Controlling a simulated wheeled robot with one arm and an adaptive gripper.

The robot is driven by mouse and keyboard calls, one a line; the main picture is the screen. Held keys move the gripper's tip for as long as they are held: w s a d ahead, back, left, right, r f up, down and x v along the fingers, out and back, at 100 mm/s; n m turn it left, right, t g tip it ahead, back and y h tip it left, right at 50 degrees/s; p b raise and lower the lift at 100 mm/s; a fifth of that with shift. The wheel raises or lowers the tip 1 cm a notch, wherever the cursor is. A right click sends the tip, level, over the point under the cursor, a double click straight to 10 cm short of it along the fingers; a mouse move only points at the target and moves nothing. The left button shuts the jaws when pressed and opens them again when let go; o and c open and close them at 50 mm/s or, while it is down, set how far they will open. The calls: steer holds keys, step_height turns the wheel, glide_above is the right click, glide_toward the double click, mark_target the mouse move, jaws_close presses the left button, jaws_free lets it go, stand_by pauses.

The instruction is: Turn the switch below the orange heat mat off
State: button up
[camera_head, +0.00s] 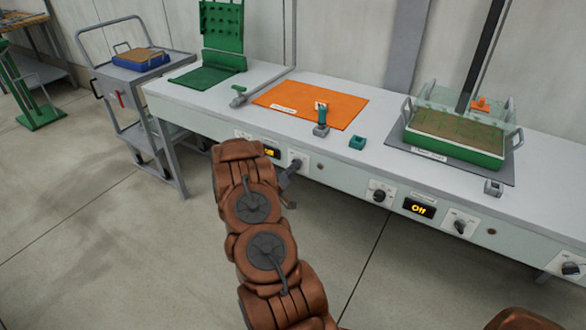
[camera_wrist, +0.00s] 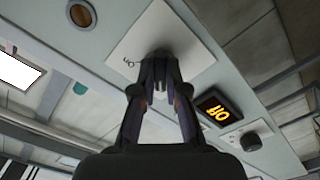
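The orange heat mat (camera_head: 312,103) lies flat on the long bench. Below it on the bench front is a switch with a white plate (camera_head: 298,158); the plate also shows in the wrist view (camera_wrist: 128,45). My gripper (camera_head: 287,176) is at this switch. In the wrist view, the fingers of my gripper (camera_wrist: 160,72) come close together around the dark knob, which they mostly hide. A display beside the switch (camera_wrist: 213,111) glows yellow and seems to read "Off", upside down. In the head view this display (camera_head: 270,151) is partly covered by my arm.
Another dark knob (camera_wrist: 250,141) lies past the display. Further right on the bench front are a knob (camera_head: 379,195), a display reading "Off" (camera_head: 419,208) and another knob (camera_head: 461,226). A green tray (camera_head: 455,152) stands above them. A grey cart (camera_head: 140,90) is at left.

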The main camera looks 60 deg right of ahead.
steer(key=o, duration=0.5)
steer(key=shift+a, duration=0.1)
steer(key=a, duration=1.1)
steer(key=shift+s+a, duration=0.25)
steer(key=shift+a, duration=0.15)
